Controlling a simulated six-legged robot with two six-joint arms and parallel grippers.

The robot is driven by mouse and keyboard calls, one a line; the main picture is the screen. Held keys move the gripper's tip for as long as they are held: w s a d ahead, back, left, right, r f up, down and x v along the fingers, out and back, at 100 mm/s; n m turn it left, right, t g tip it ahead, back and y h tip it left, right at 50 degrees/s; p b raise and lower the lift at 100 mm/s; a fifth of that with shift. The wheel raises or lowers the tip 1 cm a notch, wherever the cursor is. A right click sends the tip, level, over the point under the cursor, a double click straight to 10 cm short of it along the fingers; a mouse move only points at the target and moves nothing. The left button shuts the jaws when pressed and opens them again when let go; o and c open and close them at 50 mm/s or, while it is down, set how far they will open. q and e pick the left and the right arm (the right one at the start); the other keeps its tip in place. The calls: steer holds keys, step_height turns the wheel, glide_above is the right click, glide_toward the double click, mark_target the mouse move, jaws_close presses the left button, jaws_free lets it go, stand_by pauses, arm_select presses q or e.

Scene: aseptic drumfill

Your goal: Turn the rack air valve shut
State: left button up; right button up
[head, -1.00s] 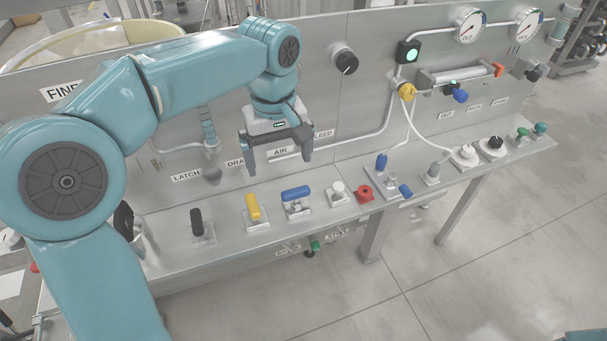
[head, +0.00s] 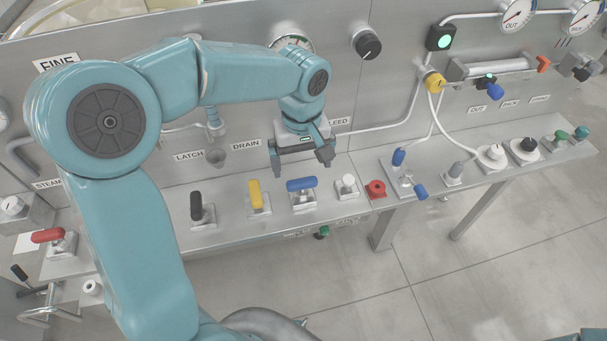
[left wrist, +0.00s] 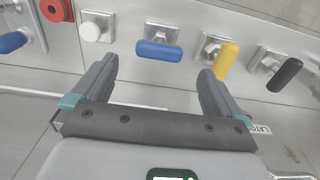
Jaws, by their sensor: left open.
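The valve with the blue bar handle (head: 301,184) stands on the steel ledge, between a yellow-handled valve (head: 256,195) and a white knob (head: 347,184). In the earlier head frame the AIR label is on the panel behind it; now my gripper hides that label. The blue handle lies roughly along the ledge. My left gripper (head: 301,167) is open and empty, just above and behind the blue handle in the head view. In the left wrist view the blue handle (left wrist: 160,53) shows beyond and between the open fingertips (left wrist: 155,72), apart from both.
A black handle (head: 197,207) stands left of the yellow one. A red knob (head: 376,189) and further blue handles (head: 398,158) stand to the right. The upright panel with a pipe and gauges rises behind the ledge. Open floor (head: 420,290) lies in front.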

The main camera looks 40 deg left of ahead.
mark_target(302, 181)
arm_select(q)
step_height(302, 181, down, 6)
steer(key=shift+a+r, duration=0.1)
steer(key=shift+r, duration=0.15)
steer(key=shift+w+f, duration=0.15)
steer(key=shift+f, duration=0.2)
steer(key=shift+r, duration=0.1)
steer(key=c, duration=1)
